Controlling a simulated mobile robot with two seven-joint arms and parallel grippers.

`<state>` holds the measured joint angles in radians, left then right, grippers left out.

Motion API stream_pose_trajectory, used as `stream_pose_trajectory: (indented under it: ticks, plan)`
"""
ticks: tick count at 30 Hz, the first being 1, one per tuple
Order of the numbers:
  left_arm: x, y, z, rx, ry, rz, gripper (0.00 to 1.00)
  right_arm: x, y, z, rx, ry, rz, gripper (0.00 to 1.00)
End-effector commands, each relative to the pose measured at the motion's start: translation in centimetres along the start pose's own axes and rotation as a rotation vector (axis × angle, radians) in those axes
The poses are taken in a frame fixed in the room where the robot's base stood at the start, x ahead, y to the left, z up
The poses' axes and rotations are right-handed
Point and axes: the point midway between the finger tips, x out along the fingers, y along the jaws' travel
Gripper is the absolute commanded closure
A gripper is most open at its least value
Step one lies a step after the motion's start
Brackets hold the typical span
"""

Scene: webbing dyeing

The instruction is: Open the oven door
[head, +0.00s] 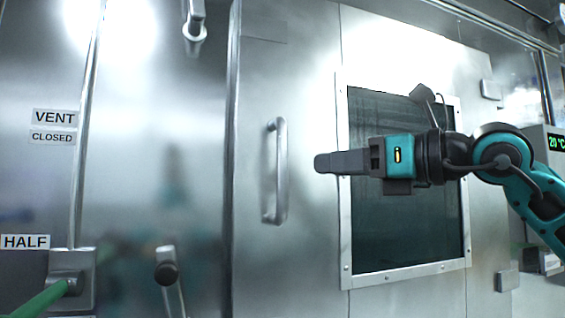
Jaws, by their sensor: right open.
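The oven door (300,75) is a tall brushed-steel panel with a dark framed window (400,240). It looks shut. Its vertical bar handle (280,170) is on the left part of the door. My right gripper (318,163) is in front of the door, with its fingertips pointing left toward the handle, a little to its right. It appears apart from the handle. The gripper is open and empty, though its fingers overlap from this side. My right arm comes in from the right and covers part of the window. My left gripper is not in view.
A steel panel at left has a vertical rod (87,130), "VENT CLOSED" labels (55,117) and a "HALF" label (25,242). A green lever (45,298) and a black-knobbed handle (167,273) stick out low. A display (556,142) reads 20 °C at right.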

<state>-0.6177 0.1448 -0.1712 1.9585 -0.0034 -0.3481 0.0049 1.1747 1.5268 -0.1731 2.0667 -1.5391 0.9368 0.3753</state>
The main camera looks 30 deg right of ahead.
Motion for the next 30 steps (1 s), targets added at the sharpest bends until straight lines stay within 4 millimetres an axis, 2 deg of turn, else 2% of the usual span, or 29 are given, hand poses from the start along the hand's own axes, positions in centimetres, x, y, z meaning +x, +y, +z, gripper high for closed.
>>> stream_pose_trajectory:
  ticks: [1, 9, 15, 21, 28, 30]
  plan:
    - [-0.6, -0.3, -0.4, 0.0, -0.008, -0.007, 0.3, 1.1, 0.1, 0.6, 0.004, 0.002, 0.007, 0.57]
    - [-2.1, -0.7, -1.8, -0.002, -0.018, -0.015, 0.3, 6.5, 0.1, 0.5, 0.005, -0.001, 0.008, 0.57]
    - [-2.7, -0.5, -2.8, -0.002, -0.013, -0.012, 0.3, 9.4, 0.1, 0.3, 0.005, 0.0, 0.006, 0.57]
    - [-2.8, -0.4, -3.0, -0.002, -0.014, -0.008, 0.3, 10.5, 0.1, 0.1, 0.003, 0.0, 0.003, 0.57]
    - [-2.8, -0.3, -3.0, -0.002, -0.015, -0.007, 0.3, 10.5, 0.1, 0.0, 0.003, 0.0, 0.003, 0.57]
    - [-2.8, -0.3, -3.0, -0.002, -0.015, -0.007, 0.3, 10.5, 0.1, 0.0, 0.003, 0.0, 0.003, 0.62]
